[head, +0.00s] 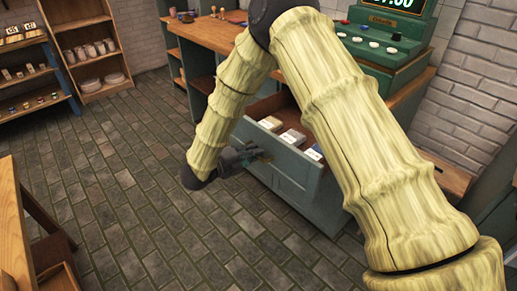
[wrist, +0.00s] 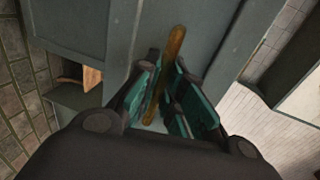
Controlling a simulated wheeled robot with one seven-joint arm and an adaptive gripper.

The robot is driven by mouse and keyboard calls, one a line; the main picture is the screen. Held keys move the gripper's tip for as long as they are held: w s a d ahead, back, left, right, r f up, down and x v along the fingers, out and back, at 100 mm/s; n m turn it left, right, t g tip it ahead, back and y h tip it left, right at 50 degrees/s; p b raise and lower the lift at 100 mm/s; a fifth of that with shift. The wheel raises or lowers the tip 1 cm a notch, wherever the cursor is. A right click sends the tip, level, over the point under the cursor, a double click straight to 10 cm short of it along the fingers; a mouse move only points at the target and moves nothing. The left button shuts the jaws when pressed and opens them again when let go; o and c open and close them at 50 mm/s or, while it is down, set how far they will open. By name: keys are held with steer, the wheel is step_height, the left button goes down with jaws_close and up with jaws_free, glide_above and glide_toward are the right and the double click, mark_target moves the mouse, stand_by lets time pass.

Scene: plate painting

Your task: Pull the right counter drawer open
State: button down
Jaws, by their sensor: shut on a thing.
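The right counter drawer (head: 286,165) is grey-green and stands pulled out from the counter, with its inside showing. Several small white-topped packets or boxes (head: 292,138) lie in it. My gripper (head: 262,155) is at the drawer's front, its fingers at the handle. In the wrist view my gripper (wrist: 172,98) has its teal finger pads on either side of a brown bar handle (wrist: 175,45), shut on it. The drawer front (wrist: 200,50) fills much of the area behind the handle. In the head view my arm hides part of the drawer's right side and the handle.
The wooden counter (head: 200,32) carries a green register-like machine (head: 385,45) and small items. Shelves with cups and plates (head: 90,50) stand at the far left. A wooden table (head: 15,230) is at the near left. The brick floor (head: 150,180) in front of the drawer is clear.

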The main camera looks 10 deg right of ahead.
steer(key=shift+a, duration=0.2)
steer(key=c, duration=1.5)
jaws_free()
steer(key=v, duration=1.2)
